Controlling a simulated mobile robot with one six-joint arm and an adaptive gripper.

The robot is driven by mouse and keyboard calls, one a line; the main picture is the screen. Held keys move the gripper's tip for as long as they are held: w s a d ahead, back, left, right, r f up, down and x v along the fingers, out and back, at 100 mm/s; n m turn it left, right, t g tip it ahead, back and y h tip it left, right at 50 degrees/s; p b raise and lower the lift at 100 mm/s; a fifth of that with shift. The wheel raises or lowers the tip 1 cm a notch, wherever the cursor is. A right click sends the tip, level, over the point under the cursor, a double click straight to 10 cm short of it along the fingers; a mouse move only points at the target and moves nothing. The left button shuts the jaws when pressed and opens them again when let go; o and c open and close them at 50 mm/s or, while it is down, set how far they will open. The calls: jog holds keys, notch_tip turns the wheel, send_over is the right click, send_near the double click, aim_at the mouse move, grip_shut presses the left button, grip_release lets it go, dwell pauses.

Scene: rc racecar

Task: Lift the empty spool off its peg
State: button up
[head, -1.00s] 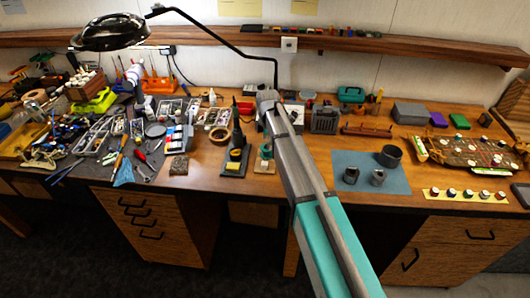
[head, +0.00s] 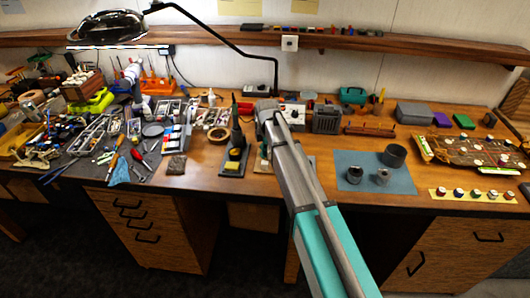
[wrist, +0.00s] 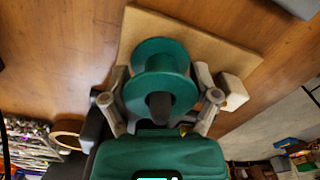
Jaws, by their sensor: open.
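The green spool (wrist: 160,60) sits on a dark peg (wrist: 159,104) over a tan wooden base (wrist: 205,42) in the wrist view. The spool's two round flanges show and no thread is visible on it. My gripper (wrist: 160,97) is open, with one grey finger on each side of the spool. I cannot tell whether the fingers touch it. In the head view my arm hides nearly all of the spool, and only an edge of its base (head: 260,166) shows.
A soldering iron stand (head: 235,158) is close left of the spool's base. A blue mat (head: 370,180) with metal cylinders lies to the right. A black lamp arm (head: 230,45) reaches over the bench behind. Tools crowd the left side.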

dwell(0.3)
jog(key=c, duration=0.6)
jog(key=shift+c, duration=0.3)
jog(key=c, duration=0.4)
jog(key=shift+o, duration=0.2)
notch_tip(320, 180, up, 10)
jog(key=p, duration=1)
